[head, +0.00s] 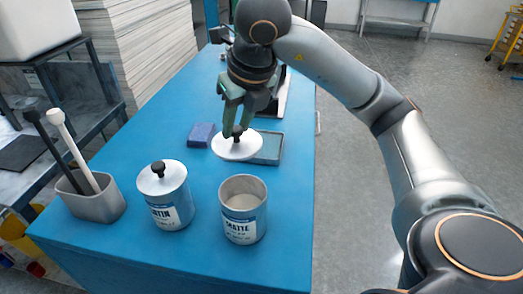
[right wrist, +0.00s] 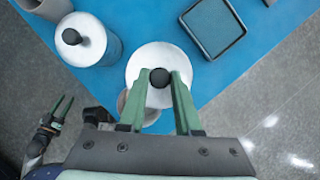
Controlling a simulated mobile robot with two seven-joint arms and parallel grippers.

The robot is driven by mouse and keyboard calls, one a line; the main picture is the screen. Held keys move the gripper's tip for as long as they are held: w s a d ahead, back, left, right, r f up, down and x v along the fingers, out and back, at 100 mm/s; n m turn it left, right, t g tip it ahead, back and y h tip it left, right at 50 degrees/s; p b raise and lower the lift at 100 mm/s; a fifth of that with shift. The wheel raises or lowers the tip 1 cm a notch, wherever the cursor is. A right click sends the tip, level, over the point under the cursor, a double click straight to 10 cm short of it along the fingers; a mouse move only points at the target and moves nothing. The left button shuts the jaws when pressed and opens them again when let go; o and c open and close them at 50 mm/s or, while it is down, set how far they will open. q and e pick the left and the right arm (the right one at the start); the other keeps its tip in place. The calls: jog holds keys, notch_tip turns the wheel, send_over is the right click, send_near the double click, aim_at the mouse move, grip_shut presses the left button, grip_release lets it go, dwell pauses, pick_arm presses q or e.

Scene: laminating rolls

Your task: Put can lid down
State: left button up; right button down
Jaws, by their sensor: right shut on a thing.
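My right gripper (head: 238,122) is shut on the black knob of a round white can lid (head: 236,149). The lid is level, above the blue table and behind the open can; its exact height is hard to tell. In the right wrist view both green fingers (right wrist: 163,82) flank the knob, and the lid (right wrist: 148,62) covers part of a can below. The open can marked MATTE (head: 243,210) stands upright with pale contents. The SATIN can (head: 165,196) beside it wears its own lid. My left gripper (right wrist: 60,106) shows small in the right wrist view, fingers apart and empty.
A shallow grey-green tray (head: 270,148) lies partly behind the lid, with a blue block (head: 201,135) to its left. A grey holder (head: 95,202) with two handled tools stands at the left table edge. The blue table (head: 150,125) is bare left of the block.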

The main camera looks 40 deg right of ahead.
jog(key=shift+w+d, duration=0.15)
jog(key=w+d+f, duration=0.2)
jog(key=d+f, duration=0.2)
jog(key=w+d+f+b, duration=0.1)
jog(key=w+d+f, duration=0.1)
jog(key=d+f, duration=0.2)
jog(key=w+d+f, duration=0.1)
jog(key=d+f, duration=0.3)
jog(key=shift+w+d+f, duration=0.1)
jog(key=shift+w+d, duration=0.25)
jog(key=shift+w, duration=0.05)
jog(key=shift+f, duration=0.35)
jog(key=shift+a+f, duration=0.1)
jog(key=shift+f+b, duration=0.15)
jog(key=shift+b, duration=0.2)
jog(key=c, duration=1.1)
grip_release()
jog(key=shift+f, duration=0.1)
jog(key=o, duration=0.5)
